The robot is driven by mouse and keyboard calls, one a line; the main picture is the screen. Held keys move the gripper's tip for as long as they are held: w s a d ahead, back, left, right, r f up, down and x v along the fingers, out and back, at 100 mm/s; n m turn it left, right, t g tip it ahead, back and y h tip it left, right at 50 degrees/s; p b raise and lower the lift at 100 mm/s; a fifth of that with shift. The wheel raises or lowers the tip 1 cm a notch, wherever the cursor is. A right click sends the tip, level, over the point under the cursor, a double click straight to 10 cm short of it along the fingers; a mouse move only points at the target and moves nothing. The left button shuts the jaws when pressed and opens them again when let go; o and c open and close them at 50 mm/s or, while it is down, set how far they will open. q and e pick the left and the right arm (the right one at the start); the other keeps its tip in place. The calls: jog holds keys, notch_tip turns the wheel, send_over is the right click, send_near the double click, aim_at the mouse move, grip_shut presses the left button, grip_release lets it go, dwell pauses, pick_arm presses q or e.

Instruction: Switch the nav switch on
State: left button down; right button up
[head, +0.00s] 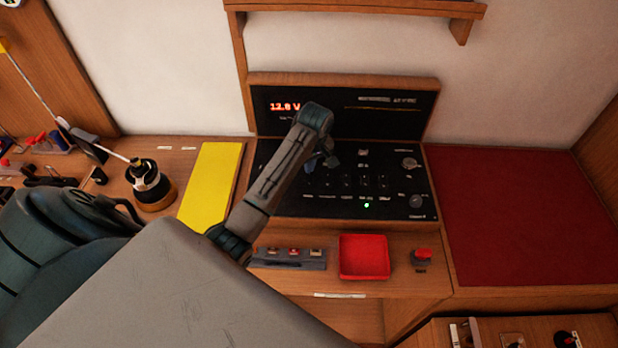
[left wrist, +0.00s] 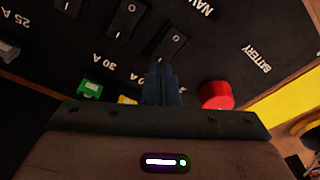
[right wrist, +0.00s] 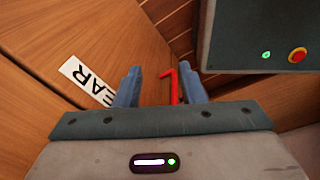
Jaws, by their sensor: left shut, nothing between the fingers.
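The nav switch (left wrist: 172,42) is a black rocker on the black switch panel (head: 285,205), beside the upside-down NAV label in the left wrist view. My left gripper (left wrist: 163,72) is shut and empty, its fingertips over the near end of this rocker; I cannot tell whether they touch. In the head view my left gripper (head: 328,160) is over the panel's upper left part and hides the switch. My right gripper (right wrist: 160,80) is open, away from the panel, facing wooden boards with a red hook-like piece (right wrist: 171,87) beyond its fingers.
More rockers (left wrist: 127,18), a red knob (left wrist: 216,95) and a green fuse (left wrist: 90,89) sit close to my left fingers. A lit 12.8 V display (head: 284,106) stands behind. A yellow book (head: 210,185), a red tray (head: 363,257) and a red mat (head: 520,210) surround the panel.

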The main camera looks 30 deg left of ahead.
aim_at(309, 175)
pick_arm(q)
jog(key=shift+f, duration=0.9)
dwell(0.5)
jog(key=shift+r, duration=0.1)
jog(key=shift+r+p, duration=0.4)
jog(key=shift+r, duration=3.1)
jog(key=shift+f, duration=0.1)
